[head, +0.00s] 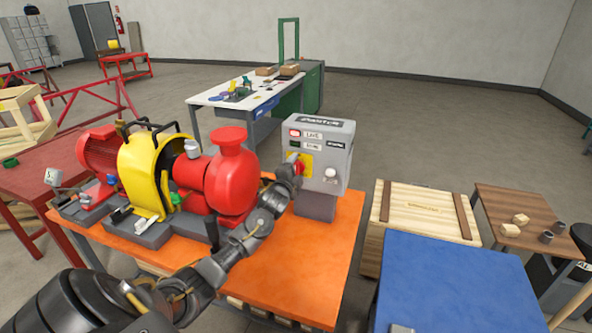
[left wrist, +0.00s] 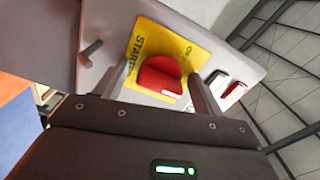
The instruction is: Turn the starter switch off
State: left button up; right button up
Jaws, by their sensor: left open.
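The starter box (head: 338,158) is a grey box standing at the right end of the orange bench. Its red rotary switch (head: 301,167) sits on a yellow plate (head: 306,158) on the front face. In the left wrist view the red knob (left wrist: 158,77) is large and close, on the yellow plate (left wrist: 150,45) marked START. My left gripper (head: 292,170) is at the switch. Its open fingers (left wrist: 160,73) stand on either side of the knob, and I cannot tell whether they touch it. My right gripper is not in view.
A red pump (head: 230,180) with a yellow guard (head: 145,170) stands left of my arm on the orange bench (head: 310,255). A wooden crate (head: 425,212) and a blue-topped table (head: 455,280) are to the right. Indicators (left wrist: 234,92) lie beside the switch plate.

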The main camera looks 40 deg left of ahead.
pick_arm(q)
jog(key=c, duration=0.9)
dwell(0.7)
jog(key=o, duration=0.9)
